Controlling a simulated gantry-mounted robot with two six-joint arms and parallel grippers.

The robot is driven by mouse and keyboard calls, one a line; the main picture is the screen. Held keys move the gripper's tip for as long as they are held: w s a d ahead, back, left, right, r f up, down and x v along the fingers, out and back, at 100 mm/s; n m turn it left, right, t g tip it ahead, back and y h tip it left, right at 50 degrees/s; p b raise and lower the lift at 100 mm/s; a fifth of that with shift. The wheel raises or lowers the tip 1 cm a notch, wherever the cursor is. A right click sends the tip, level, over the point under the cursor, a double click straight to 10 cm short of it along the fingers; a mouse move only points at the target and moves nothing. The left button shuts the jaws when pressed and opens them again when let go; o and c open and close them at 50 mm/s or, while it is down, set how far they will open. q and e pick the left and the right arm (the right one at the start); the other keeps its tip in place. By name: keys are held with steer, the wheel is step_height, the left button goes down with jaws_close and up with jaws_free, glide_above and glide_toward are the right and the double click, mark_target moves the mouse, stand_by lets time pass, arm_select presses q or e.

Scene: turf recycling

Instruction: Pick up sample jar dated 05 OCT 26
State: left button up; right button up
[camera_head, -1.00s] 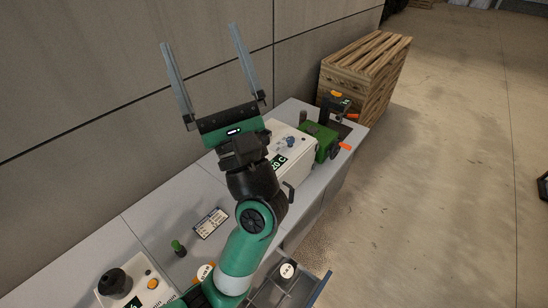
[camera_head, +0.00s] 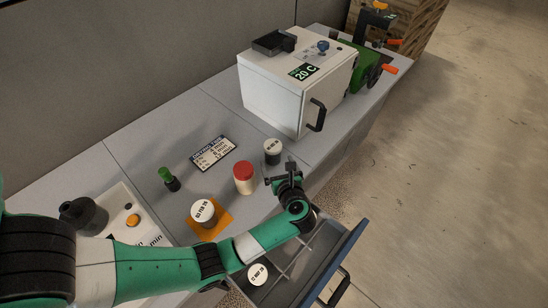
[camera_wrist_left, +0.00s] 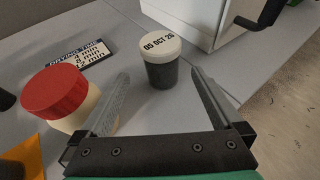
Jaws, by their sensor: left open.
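The sample jar (camera_wrist_left: 161,60), with a white lid reading 05 OCT 26 and a dark body, stands upright on the bench. In the head view the jar (camera_head: 272,152) stands in front of the white oven. My left gripper (camera_head: 279,172) is low over the bench on the near side of this jar. In the left wrist view its open fingers (camera_wrist_left: 158,78) point toward the jar, one to each side in the picture, with nothing held. I cannot tell whether the jar is between the tips or just beyond them. My right gripper is not in view.
A red-lidded jar (camera_head: 244,178) stands close left of my gripper. A white-lidded jar (camera_head: 203,211) stands on an orange square. An open drawer (camera_head: 312,277) holds another jar (camera_head: 258,274). The white oven (camera_head: 284,92) stands behind. A drying-time card (camera_head: 213,153) lies left.

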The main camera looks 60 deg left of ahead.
mark_target(274, 157)
arm_select(q)
steer(key=b+x, duration=0.2)
steer(key=x, duration=0.3)
steer(key=shift+a+f, duration=0.15)
steer(key=shift+a, duration=0.2)
steer(key=shift+w+a, duration=0.15)
steer(key=shift+a, duration=0.1)
steer(key=shift+a+f, duration=0.2)
steer(key=b+x, duration=0.2)
steer(key=x, duration=0.2)
steer(key=shift+w+a, duration=0.1)
steer(key=shift+a+b, duration=0.25)
steer(key=shift+b, duration=0.05)
steer(key=c, duration=1.4)
steer(key=shift+d, duration=0.1)
steer(key=shift+r, duration=0.1)
